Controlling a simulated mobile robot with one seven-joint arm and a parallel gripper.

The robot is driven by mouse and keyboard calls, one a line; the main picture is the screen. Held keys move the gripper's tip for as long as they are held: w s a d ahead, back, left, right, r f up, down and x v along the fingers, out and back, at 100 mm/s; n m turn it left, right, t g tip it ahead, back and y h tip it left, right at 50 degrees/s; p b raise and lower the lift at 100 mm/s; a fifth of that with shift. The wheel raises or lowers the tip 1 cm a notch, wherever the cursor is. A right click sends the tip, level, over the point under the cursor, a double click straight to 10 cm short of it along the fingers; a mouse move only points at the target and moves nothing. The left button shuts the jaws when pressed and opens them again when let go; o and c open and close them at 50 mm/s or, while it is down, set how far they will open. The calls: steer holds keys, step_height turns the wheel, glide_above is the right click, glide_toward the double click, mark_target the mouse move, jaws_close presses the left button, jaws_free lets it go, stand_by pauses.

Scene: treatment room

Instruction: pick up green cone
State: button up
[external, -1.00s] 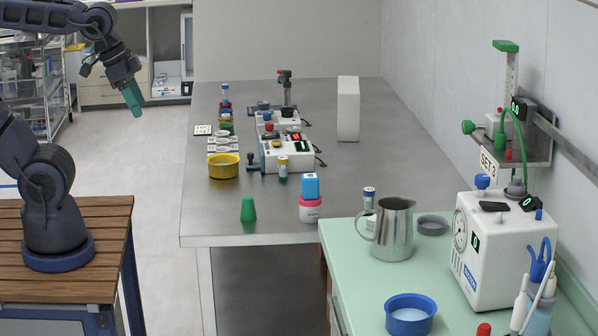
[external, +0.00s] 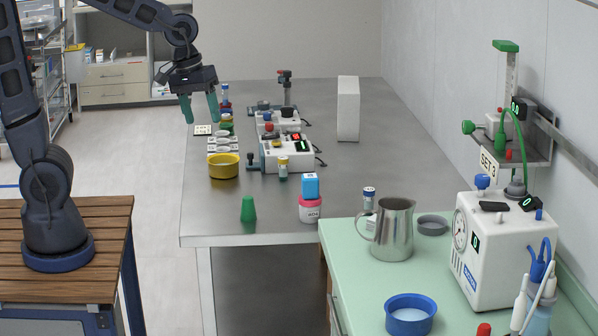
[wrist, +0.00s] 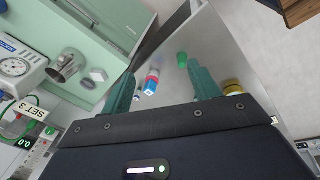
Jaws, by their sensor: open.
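The green cone (external: 248,209) stands upright on the grey steel table (external: 215,228) near its front left corner. It also shows in the wrist view (wrist: 182,60), beyond and between my fingers. My gripper (external: 201,120) is open and empty, with its teal fingers apart and pointing down. It is above the far left part of the table, well behind and higher than the cone. In the wrist view both fingers of my gripper (wrist: 163,88) show spread apart.
A white jar with a pink lid and blue block (external: 310,200) stands right of the cone. A yellow bowl (external: 223,166) and white devices (external: 287,154) stand behind it. A metal jug (external: 393,229) stands on the green counter (external: 350,285). The table left of the cone is clear.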

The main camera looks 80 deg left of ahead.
steer(key=w+a+f+n+g, duration=0.1)
steer(key=w+a+f+n, duration=0.5)
steer(key=w+f, duration=0.15)
steer(key=n+g, duration=0.2)
steer(key=n, duration=0.6)
glide_toward(248, 197)
steer(key=shift+d+f, duration=0.15)
steer(key=shift+d, duration=0.2)
steer(key=shift+a+f, duration=0.2)
steer(key=shift+f, duration=0.45)
steer(key=shift+s+f, duration=0.2)
steer(key=shift+f, duration=4.8)
steer(key=c, duration=1)
